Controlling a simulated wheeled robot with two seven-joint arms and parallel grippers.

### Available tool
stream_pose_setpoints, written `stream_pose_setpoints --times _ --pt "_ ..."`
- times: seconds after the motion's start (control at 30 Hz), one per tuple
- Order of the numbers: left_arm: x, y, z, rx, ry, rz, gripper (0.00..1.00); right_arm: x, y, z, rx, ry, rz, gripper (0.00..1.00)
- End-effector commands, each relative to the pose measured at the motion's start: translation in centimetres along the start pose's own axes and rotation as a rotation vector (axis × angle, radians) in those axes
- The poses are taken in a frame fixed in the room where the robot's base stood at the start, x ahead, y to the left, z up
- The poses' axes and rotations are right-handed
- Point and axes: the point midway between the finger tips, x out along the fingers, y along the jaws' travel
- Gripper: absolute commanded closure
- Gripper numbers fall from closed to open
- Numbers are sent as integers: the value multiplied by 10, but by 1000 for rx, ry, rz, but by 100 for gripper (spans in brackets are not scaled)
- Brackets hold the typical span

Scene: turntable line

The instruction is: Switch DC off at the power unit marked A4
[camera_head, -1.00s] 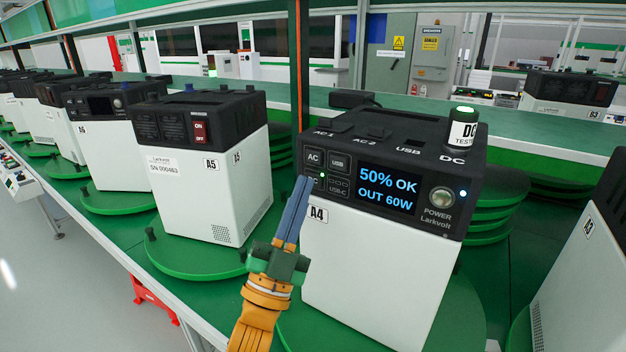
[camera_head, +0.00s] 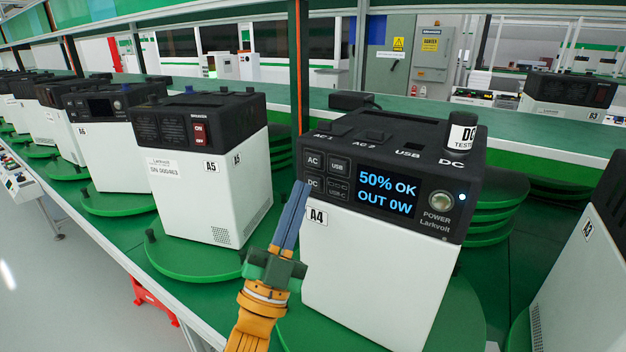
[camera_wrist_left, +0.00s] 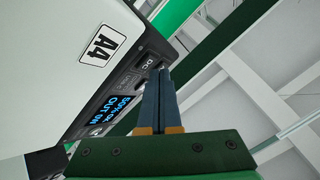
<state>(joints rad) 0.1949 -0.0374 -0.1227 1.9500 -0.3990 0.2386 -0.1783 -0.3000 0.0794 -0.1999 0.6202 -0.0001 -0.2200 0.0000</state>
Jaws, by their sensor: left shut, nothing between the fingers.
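The power unit marked A4 (camera_head: 372,270) stands on a green turntable, its black top panel facing me. Its screen (camera_head: 387,194) reads "50% OK, OUT 0W". The DC button (camera_head: 313,185) is at the lower left of the panel, with no green light beside it. The DC tester (camera_head: 461,133) stands on the DC outlet on top, its cap dark. My left gripper (camera_head: 298,186) is shut and empty, its tips just below and left of the DC button, seemingly a little apart from it. The left wrist view shows the shut fingers (camera_wrist_left: 158,85) near the DC label. My right gripper is not in view.
More units line the left side. A green shelf (camera_head: 540,130) runs behind A4.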

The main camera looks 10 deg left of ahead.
Motion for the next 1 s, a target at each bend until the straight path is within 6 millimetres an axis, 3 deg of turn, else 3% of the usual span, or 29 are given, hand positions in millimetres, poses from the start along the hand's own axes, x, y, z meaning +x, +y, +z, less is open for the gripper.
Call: stream_pose_setpoints --times 0.33,0.8,1.0 --pt "-3 -2 -2 0 -1 0 100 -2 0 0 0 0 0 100" --pt "-34 -25 -25 1 -1 0 100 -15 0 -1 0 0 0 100" --pt "-36 -26 -26 0 0 0 100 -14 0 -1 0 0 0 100"
